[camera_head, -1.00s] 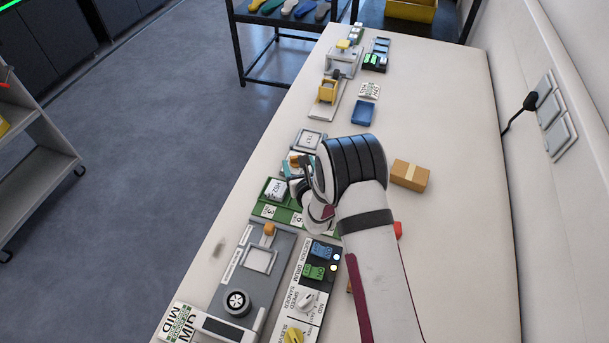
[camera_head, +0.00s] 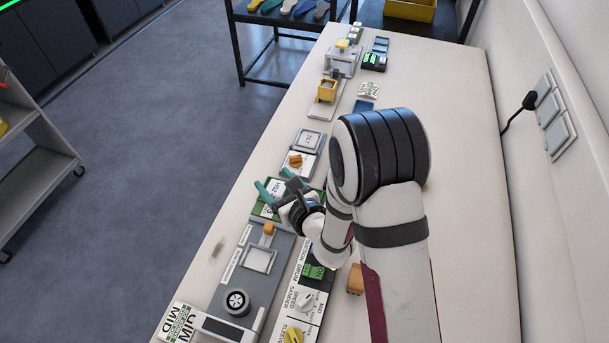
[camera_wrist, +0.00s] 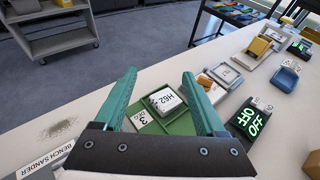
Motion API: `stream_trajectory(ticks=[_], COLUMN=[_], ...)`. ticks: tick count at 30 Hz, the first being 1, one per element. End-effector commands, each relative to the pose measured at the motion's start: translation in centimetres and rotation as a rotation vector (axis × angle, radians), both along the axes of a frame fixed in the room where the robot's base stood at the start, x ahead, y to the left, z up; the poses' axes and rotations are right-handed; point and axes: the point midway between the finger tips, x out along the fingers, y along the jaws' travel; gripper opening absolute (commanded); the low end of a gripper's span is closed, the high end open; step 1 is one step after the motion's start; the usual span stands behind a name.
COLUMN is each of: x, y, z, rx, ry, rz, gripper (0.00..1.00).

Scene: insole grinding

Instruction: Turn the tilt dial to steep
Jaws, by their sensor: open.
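An orange dial (camera_head: 295,160) sits on a small white-faced unit beyond the green tray (camera_head: 259,211); I cannot read its markings or setting. In the wrist view it is partly hidden behind my right finger (camera_wrist: 204,82). A white knob (camera_head: 306,301) and a yellow knob (camera_head: 293,335) are on the near control panel; I cannot tell for sure which is the tilt dial. My gripper (camera_head: 275,182) is open, its teal fingers spread above the green tray, just nearer than the orange dial. Nothing is held between them. A white block marked H52 (camera_wrist: 165,100) shows between the fingers.
The grey bench sander (camera_head: 258,258) stands close on the near side. A brown block (camera_head: 355,279) lies beside my arm. The table's right side is mostly clear.

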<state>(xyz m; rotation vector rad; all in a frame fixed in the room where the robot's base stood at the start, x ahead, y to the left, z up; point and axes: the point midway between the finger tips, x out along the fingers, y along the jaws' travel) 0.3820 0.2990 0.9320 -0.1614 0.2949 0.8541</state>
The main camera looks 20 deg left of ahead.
Motion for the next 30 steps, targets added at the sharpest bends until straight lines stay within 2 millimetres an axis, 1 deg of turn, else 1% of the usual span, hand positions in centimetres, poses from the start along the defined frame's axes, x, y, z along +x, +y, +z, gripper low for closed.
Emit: stream_trajectory(ticks=[1,2,3,4,5,6,7,8,9,10,11,12,14,15,18,20,21,23,26,30], x=[-1.2,-2.5,-4.5,-5.9,-7.1,-8.2,-8.5,-8.3,-7.3,-6.0,-4.4,-1.9,2.0,4.3,8.1,9.2,9.6,10.0,10.7,12.0], y=[3.5,5.6,7.7,8.6,9.0,8.8,8.3,7.5,6.1,4.9,3.7,2.2,0.4,-0.6,-2.0,-2.4,-2.4,-2.4,-1.9,-1.1], z=[1.6,2.5,3.3,3.6,3.6,3.3,2.9,2.5,2.0,1.7,1.7,2.1,3.2,4.3,6.6,7.3,7.3,6.6,4.2,0.1], rx=[-0.005,-0.025,-0.07,-0.119,-0.178,-0.277,-0.362,-0.459,-0.603,-0.718,-0.838,-0.995,-1.216,-1.345,-1.568,-1.632,-1.652,-1.658,-1.653,-1.649], ry=[-0.069,-0.124,-0.209,-0.281,-0.358,-0.465,-0.553,-0.641,-0.76,-0.848,-0.931,-1.033,-1.157,-1.222,-1.319,-1.343,-1.35,-1.351,-1.348,-1.347], rz=[0.199,0.354,0.563,0.713,0.858,1.042,1.172,1.293,1.441,1.538,1.623,1.716,1.818,1.865,1.93,1.947,1.953,1.958,1.96,1.961], gripper=[0.72,0.72,0.72,0.72,0.72,0.72,0.72,0.72,0.72,0.72,0.72,0.72,0.72,0.72,0.72,0.72,0.72,0.72,0.72,0.72])
